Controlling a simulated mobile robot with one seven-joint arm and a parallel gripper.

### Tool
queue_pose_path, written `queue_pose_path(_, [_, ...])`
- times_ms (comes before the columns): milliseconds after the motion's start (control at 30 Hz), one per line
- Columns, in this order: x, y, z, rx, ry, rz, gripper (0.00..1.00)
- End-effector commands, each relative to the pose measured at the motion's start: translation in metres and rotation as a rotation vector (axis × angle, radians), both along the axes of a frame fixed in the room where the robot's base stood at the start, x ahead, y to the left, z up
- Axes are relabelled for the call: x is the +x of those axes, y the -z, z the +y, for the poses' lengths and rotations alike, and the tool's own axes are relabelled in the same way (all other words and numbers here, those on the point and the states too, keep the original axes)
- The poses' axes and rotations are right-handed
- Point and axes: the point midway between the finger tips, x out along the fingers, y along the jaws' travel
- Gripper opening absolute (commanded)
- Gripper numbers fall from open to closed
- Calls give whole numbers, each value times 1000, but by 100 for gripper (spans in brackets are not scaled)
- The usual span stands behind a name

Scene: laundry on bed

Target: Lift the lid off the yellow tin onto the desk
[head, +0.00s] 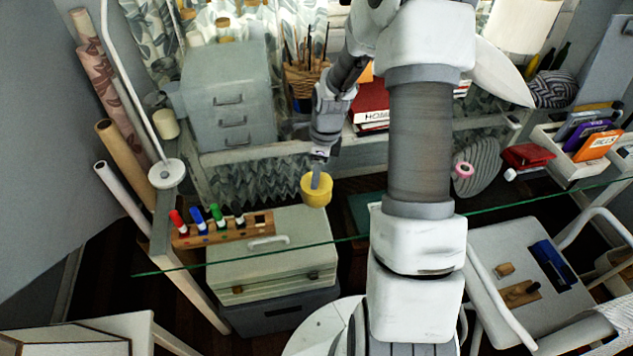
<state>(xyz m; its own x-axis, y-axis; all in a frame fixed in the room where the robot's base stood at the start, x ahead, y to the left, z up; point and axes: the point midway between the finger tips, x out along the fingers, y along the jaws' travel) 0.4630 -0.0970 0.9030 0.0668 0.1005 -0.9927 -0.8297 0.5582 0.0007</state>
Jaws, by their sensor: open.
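The yellow tin (316,193) stands near the middle of the glass desk (340,222), which is see-through with a green front edge. Its lid seems to be on top, but the tin is too small to make out the seam between lid and body. My gripper (317,181) reaches down from behind and is at the top of the tin. The jaws are open. A grey finger overlaps the near side of the top. Whether the fingers touch the lid is not clear, and the far finger is hidden.
A wooden rack (222,229) with several coloured markers is left of the tin. A white lamp base (166,173) is further left, and grey drawers (226,100) stand behind. A pink tape roll (464,170) is right, beyond my arm. Free glass lies around the tin.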

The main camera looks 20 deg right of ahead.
Motion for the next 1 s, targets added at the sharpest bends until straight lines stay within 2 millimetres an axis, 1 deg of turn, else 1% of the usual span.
queue_pose_path(233, [0, 2, 0, -1, 0, -1, 60])
queue_pose_path(367, [0, 1, 0, -1, 0, -1, 36])
queue_pose_path(400, [0, 1, 0, -1, 0, -1, 29])
queue_pose_path(467, [0, 1, 0, -1, 0, -1, 18])
queue_pose_path(500, [0, 1, 0, -1, 0, -1, 11])
queue_pose_path(567, [0, 1, 0, -1, 0, -1, 0])
queue_pose_path(1000, [1, 0, 0, -1, 0, -2, 0])
